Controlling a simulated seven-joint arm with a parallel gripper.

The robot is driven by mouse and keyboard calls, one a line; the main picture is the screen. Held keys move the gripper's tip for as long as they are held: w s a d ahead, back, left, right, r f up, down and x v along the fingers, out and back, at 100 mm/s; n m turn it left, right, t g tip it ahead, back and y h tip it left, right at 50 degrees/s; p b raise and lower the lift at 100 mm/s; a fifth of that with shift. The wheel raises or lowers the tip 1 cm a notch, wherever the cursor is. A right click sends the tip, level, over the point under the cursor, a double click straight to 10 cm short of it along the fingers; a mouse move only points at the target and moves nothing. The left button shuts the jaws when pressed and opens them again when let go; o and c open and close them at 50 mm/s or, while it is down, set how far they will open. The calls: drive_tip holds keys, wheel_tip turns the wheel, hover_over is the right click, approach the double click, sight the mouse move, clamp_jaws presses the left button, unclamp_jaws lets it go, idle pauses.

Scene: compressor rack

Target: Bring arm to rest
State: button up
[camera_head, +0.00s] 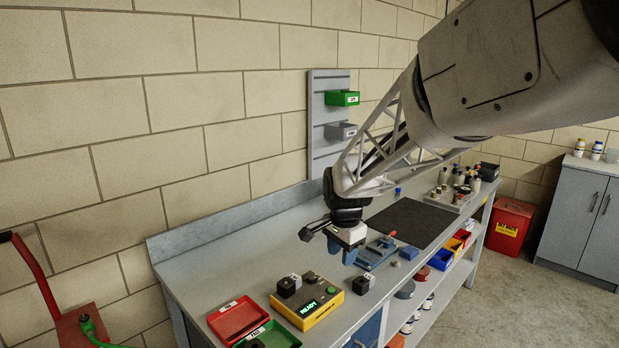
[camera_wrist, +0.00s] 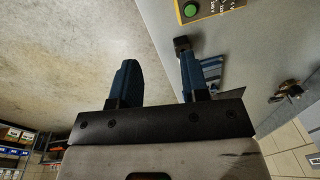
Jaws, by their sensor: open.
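My gripper (camera_head: 343,252) hangs above the workbench (camera_head: 215,275) in the head view, at the end of my arm, which reaches in from the upper right. Its two blue fingers point down and are spread apart. In the wrist view the fingers (camera_wrist: 156,68) also stand apart, with nothing held between them. The gripper is above the bench top, near its front edge, between the yellow tester (camera_head: 307,300) and the blue fixture (camera_head: 376,254).
A black block (camera_head: 363,284) stands right of the tester. A red tray (camera_head: 238,318) and a green tray (camera_head: 268,338) lie at the bench's near end. A dark mat (camera_head: 410,221) and several bottles (camera_head: 462,180) are farther back. Wall bins (camera_head: 342,98) hang behind.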

drive_tip(key=s+d+r+n, duration=0.1)
drive_tip(key=s+d+n, duration=0.2)
drive_tip(key=s, duration=0.8)
drive_tip(key=s+d+r+n+t, duration=0.1)
drive_tip(key=s+d+n, duration=0.2)
drive_tip(key=s, duration=0.9)
drive_tip(key=s+d+r+n, duration=0.2)
drive_tip(key=s+d+n, duration=0.2)
drive_tip(key=s, duration=0.7)
drive_tip(key=shift+s+d+t, duration=0.15)
drive_tip(key=shift+d+t, duration=0.15)
